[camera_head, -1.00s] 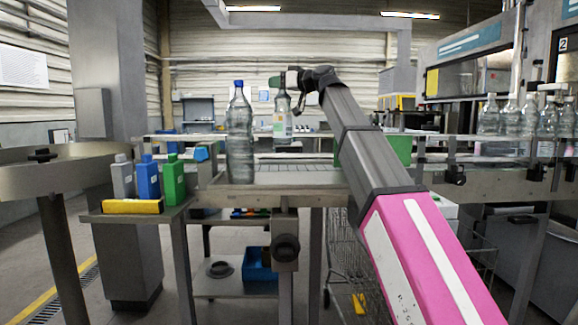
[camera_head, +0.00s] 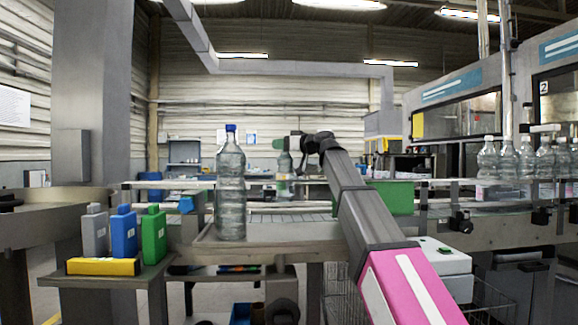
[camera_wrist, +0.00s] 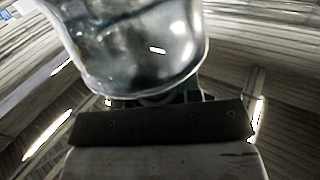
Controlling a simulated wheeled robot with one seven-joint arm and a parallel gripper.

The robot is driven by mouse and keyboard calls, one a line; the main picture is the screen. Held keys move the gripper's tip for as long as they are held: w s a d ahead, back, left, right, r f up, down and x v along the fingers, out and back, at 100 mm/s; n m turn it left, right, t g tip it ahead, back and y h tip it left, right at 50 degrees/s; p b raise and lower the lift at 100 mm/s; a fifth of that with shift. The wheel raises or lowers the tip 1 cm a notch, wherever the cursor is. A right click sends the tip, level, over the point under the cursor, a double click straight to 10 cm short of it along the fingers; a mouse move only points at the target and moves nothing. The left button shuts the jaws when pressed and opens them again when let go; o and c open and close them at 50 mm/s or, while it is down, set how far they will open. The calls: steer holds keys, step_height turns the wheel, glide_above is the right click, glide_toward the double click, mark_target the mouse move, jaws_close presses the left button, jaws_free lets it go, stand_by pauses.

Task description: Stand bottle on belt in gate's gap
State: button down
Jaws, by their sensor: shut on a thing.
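My gripper (camera_head: 285,144) is shut on a clear bottle (camera_head: 284,178) by its neck, with green showing at the grip. The bottle hangs roughly upright beyond the near edge of the belt (camera_head: 290,231); I cannot tell whether its base touches anything. In the wrist view its clear body (camera_wrist: 150,45) fills the top, above a dark bar of my gripper. Another clear bottle with a blue cap (camera_head: 231,190) stands at the belt's left end, in front and to the left. I cannot make out the gate or its gap for certain.
A row of clear bottles (camera_head: 525,160) stands on the line at right, by the machine. Grey, blue and green containers (camera_head: 123,232) and a yellow block (camera_head: 103,266) sit on a side table at left. A green crate (camera_head: 391,198) is behind my arm. Guide rails run along the belt.

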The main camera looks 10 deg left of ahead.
step_height(320, 180, down, 6)
steer(key=w+d, duration=0.2)
steer(key=w, duration=0.1)
steer(key=shift+d, duration=0.25)
steer(key=shift+f, duration=0.2)
steer(key=c, duration=0.8)
jaws_free()
steer(key=shift+s, duration=0.1)
steer(key=shift+v, duration=3.7)
